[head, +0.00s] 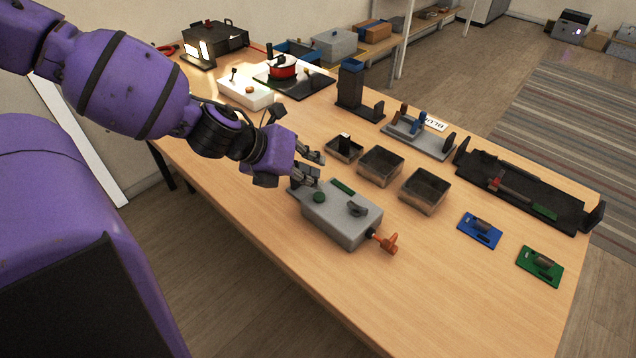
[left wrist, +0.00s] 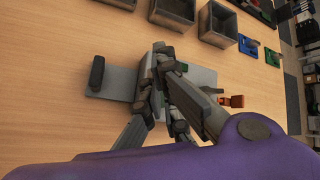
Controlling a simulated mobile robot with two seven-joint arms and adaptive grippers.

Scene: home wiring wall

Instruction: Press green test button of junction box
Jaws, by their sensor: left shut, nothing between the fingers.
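The junction box (head: 345,228) is a grey box on the wooden table. The round green test button (head: 319,197) is on its top, near the left end. The top also has a green strip (head: 343,187) and a dark knob (head: 358,209). An orange handle (head: 388,243) sticks out of its right side. My left gripper (head: 317,170) is shut and empty, just behind and above the button end; I see no contact with the button. In the left wrist view my gripper (left wrist: 158,68) covers part of the grey box (left wrist: 207,76), and the button is hidden there.
Three metal bins (head: 381,166) stand close behind the box. Blue (head: 480,230) and green (head: 540,265) cards lie to the right, with a long black tray (head: 525,190) behind them. A red pot (head: 283,67) stands at the back. The table's front right is clear.

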